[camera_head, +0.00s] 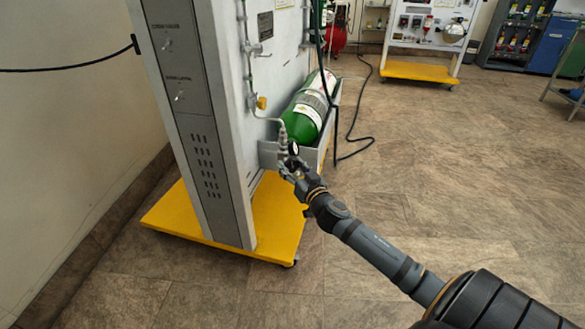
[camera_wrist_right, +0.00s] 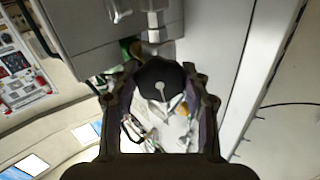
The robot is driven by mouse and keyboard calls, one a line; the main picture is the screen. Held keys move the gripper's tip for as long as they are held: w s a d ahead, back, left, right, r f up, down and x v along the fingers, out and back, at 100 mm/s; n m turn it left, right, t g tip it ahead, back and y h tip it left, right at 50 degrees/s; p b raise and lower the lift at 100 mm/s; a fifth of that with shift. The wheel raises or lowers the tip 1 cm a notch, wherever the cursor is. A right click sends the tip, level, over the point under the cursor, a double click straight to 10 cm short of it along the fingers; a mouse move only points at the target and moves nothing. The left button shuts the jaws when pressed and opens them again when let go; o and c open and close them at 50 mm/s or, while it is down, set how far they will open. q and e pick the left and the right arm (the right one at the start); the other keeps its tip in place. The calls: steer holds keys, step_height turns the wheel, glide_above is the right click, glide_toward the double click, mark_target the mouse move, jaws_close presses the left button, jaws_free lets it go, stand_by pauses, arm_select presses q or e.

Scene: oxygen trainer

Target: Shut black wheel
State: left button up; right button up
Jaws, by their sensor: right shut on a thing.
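My right gripper (camera_head: 289,168) reaches in from the lower right to the valve fittings beside the green cylinder (camera_head: 304,119). In the right wrist view the fingers of my right gripper (camera_wrist_right: 160,88) stand on both sides of a black rounded part, which looks like the black wheel (camera_wrist_right: 156,72), and are shut on it. A metal fitting (camera_wrist_right: 154,30) runs up from the wheel. In the head view my fingers largely hide the wheel. My left gripper is in neither view.
The grey trainer panel (camera_head: 205,120) stands on a yellow base (camera_head: 175,211) close to my gripper. A thin metal pipe (camera_head: 247,70) runs down the panel. A black hose (camera_head: 357,147) lies on the floor behind the cylinder.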

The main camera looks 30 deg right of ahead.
steer(key=shift+f+m, duration=0.15)
steer(key=shift+m, duration=0.45)
steer(key=o, duration=1.2)
steer(key=shift+c, duration=0.2)
steer(key=s+a, duration=0.1)
steer(key=s, duration=0.6)
steer(key=shift+s, duration=0.25)
